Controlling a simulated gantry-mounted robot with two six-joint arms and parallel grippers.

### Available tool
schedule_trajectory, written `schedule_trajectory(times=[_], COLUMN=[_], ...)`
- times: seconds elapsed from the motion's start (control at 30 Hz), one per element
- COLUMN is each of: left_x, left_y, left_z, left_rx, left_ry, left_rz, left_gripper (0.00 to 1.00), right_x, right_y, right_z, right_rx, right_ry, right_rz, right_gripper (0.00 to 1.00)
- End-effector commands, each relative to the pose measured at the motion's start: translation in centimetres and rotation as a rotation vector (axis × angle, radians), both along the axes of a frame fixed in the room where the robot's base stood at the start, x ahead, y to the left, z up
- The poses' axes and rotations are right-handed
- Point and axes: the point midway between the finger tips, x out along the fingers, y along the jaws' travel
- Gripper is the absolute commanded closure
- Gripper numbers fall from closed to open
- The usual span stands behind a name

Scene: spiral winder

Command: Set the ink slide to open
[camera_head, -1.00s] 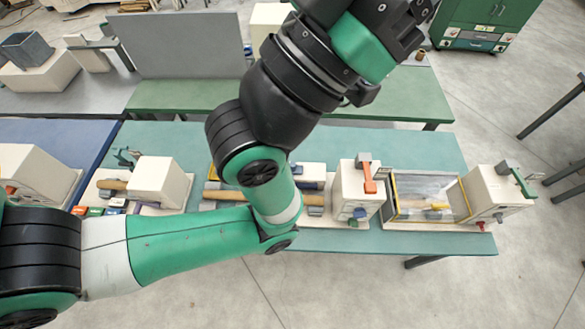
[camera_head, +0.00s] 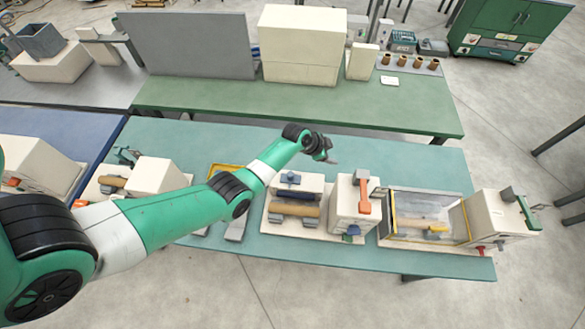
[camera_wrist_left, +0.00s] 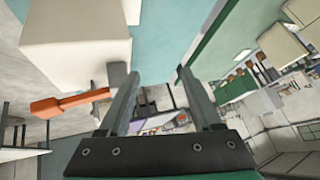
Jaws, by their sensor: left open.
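Which part is the ink slide I cannot tell for sure. A white roller unit (camera_head: 292,207) on the teal table has a blue knob (camera_head: 290,178) on a top bar and a tan roller. To its right a white block (camera_head: 352,202) carries an orange lever (camera_head: 363,190); the lever also shows at left in the left wrist view (camera_wrist_left: 68,102). My left gripper (camera_head: 325,154) is open and empty above the table's back part, behind the roller unit. Its two parallel fingers (camera_wrist_left: 157,75) show apart in the left wrist view. My right gripper is out of view.
A clear-fronted yellow-framed case (camera_head: 394,214) and a white block with a green lever (camera_head: 505,214) stand at the right. My left arm covers part of the table's left side. The teal table (camera_head: 420,160) is bare behind the units. A green bench (camera_head: 220,97) stands behind.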

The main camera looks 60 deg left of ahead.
Motion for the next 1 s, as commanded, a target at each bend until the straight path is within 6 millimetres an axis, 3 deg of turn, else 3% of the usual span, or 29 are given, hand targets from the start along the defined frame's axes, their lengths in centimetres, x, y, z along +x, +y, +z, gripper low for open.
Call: schedule_trajectory(times=[0.03,0.1,0.2,0.27,0.57,1.0], left_x=[-4.3,-9.6,-14.7,-15.9,-16.0,-13.0], left_y=[1.8,3.5,6.1,7.4,8.1,8.2], left_z=[-4.1,-8.2,-10.7,-10.9,-12.0,-19.7], left_rx=[-0.065,-0.142,-0.196,-0.202,-0.203,-0.203], left_ry=[0.102,0.204,0.261,0.26,0.257,0.256], left_rz=[0.067,0.154,0.263,0.301,0.319,0.317], left_gripper=[0.34,0.34,0.34,0.34,0.34,0.34], right_x=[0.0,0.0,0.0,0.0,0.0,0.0], right_y=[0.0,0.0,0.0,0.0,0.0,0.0], right_z=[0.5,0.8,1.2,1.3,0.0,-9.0], right_rx=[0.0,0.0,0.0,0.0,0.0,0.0], right_ry=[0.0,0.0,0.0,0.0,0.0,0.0], right_rz=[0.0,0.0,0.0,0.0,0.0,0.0], right_gripper=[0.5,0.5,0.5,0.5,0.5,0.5])
